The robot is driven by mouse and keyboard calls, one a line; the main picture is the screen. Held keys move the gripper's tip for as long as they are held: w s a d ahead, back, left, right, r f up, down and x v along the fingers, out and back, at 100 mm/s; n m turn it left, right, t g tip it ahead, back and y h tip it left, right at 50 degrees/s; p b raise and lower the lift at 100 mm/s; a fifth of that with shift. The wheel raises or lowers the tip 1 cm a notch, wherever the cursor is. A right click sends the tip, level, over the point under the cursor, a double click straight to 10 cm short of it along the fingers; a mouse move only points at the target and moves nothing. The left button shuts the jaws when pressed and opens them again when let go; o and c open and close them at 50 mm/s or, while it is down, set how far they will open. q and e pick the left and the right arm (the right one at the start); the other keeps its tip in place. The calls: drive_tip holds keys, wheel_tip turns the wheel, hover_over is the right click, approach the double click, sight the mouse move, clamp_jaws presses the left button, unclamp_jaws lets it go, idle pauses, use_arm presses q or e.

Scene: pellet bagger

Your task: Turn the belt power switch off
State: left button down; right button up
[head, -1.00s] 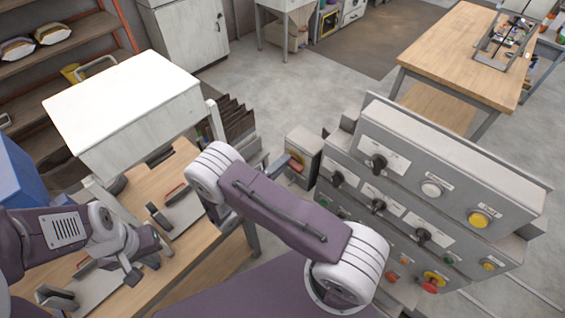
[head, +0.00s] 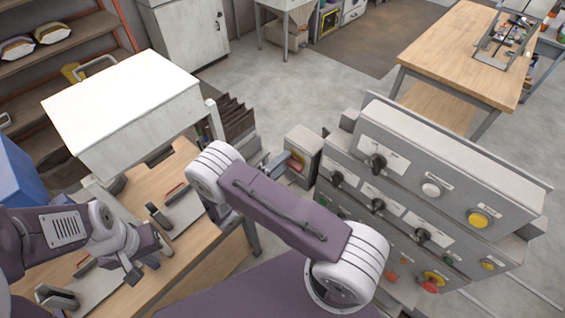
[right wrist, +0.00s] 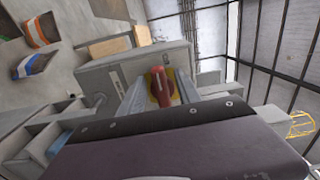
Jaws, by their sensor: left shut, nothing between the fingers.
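The belt power switch is a red rotary handle on a yellow plate, on the front of a small grey box (head: 309,145) left of the big control panel. In the right wrist view the red handle (right wrist: 160,88) appears between the two finger tips. My right gripper (head: 283,160) is at the switch, mostly hidden behind my own forearm in the head view. Its fingers are apart, one on each side of the handle; I cannot tell whether they touch it. My left gripper (head: 137,274) is shut and empty above the wooden bench.
The grey control panel (head: 450,150) with several black knobs and coloured buttons stands close right of the switch box. A white-topped cabinet (head: 125,95) stands on the wooden bench (head: 190,265) at left. Dark upright sheets (head: 235,120) stand behind the gripper.

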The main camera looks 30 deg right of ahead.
drive_tip(key=b+v, duration=0.3)
drive_tip(key=v, duration=0.6)
drive_tip(key=shift+s, duration=0.1)
